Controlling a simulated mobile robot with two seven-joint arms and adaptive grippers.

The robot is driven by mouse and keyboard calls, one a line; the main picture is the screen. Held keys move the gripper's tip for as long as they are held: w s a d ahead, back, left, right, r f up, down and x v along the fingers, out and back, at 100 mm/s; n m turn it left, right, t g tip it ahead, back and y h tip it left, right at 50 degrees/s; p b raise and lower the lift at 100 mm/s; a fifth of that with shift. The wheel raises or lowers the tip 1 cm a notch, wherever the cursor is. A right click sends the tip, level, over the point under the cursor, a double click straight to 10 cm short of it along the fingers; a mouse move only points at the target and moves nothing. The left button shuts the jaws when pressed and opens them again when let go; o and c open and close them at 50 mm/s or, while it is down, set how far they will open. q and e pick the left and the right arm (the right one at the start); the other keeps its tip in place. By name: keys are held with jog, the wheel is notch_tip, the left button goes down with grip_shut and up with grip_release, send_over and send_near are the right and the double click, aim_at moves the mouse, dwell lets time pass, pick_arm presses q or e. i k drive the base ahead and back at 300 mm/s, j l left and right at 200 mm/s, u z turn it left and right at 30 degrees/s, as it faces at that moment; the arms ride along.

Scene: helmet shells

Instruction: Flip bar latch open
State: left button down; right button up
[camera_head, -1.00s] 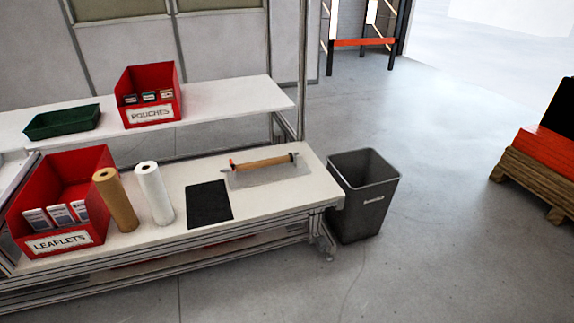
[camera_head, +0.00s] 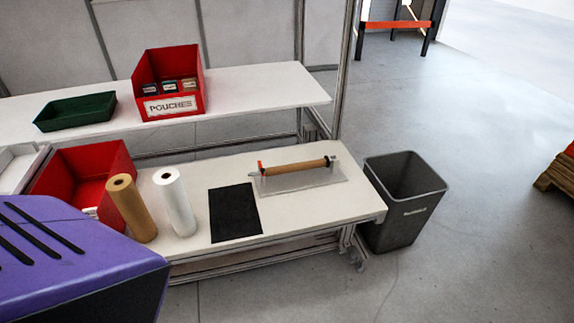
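A bar with a tan roller-like middle (camera_head: 296,168) lies across a flat, clear plate (camera_head: 322,183) on the right part of the white bench. A small red-orange piece (camera_head: 260,167) stands at the bar's left end, and a dark fitting with a small red mark is at its right end. This looks like the bar latch. The latch details are too small to tell whether it is open. Neither gripper is in view.
The white bench (camera_head: 310,217) holds a dark mat (camera_head: 234,213), a white roll (camera_head: 175,203), a brown roll (camera_head: 131,208) and a red bin (camera_head: 88,163). A grey waste bin (camera_head: 402,205) stands right of it. A red pouches bin (camera_head: 168,84) and green tray (camera_head: 75,111) are on the shelf.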

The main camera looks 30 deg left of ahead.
aim_at(262, 170)
jog(key=i+j, duration=0.15)
jog(key=j, duration=0.2)
jog(key=i+j+z, duration=0.1)
jog(key=j, duration=0.25)
jog(key=i+j, duration=0.2)
jog(key=j, duration=0.15)
